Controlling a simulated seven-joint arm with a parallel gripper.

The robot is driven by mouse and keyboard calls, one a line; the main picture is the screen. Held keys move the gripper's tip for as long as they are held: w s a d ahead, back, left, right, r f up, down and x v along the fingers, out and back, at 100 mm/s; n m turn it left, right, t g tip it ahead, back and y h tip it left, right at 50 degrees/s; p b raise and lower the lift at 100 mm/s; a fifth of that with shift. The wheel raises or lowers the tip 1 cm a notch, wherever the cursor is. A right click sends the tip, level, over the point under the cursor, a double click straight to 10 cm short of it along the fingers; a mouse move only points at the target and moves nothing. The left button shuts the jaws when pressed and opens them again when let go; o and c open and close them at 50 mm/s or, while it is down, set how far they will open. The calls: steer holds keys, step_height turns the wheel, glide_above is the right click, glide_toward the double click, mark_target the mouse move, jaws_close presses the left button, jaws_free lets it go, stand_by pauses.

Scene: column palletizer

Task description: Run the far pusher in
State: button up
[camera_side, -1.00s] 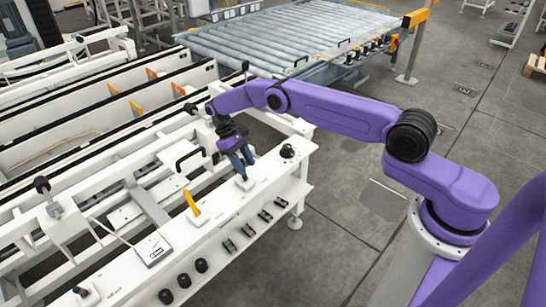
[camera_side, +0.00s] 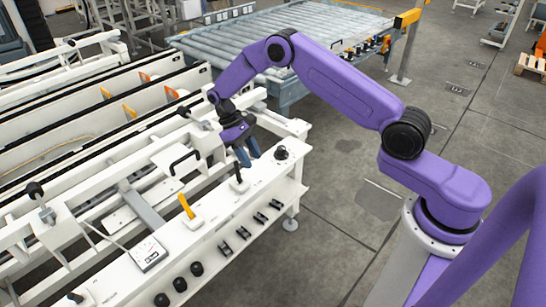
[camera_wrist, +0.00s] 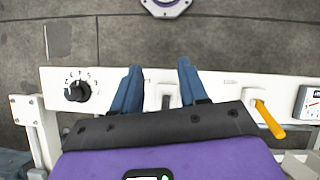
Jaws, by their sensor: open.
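The control panel (camera_side: 217,205) carries a black lever (camera_side: 237,175) on a white base, a yellow lever (camera_side: 186,206) and a black knob (camera_side: 281,153). The black lever stands clear of my gripper (camera_side: 247,156), which hangs open and empty just above it. In the wrist view the fingers of my gripper (camera_wrist: 158,82) are apart, with a slotted white lever base (camera_wrist: 166,92) showing between them. The yellow lever also shows there (camera_wrist: 268,118), as does the knob (camera_wrist: 77,91). Two black-headed rods, one far (camera_side: 185,112) and one near (camera_side: 37,190), stand on the white frame; I cannot tell for certain which parts are the pushers.
A dial gauge (camera_side: 148,253) sits on the panel's left part. Several black knobs and switches line its front face. White rails and lanes (camera_side: 70,125) lie behind, with a roller conveyor (camera_side: 235,45) beyond. The floor right of the panel is clear.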

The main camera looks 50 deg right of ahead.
steer(key=s+r, duration=0.3)
steer(key=s, duration=0.5)
steer(key=shift+s+d+r, duration=0.3)
steer(key=shift+r, duration=0.05)
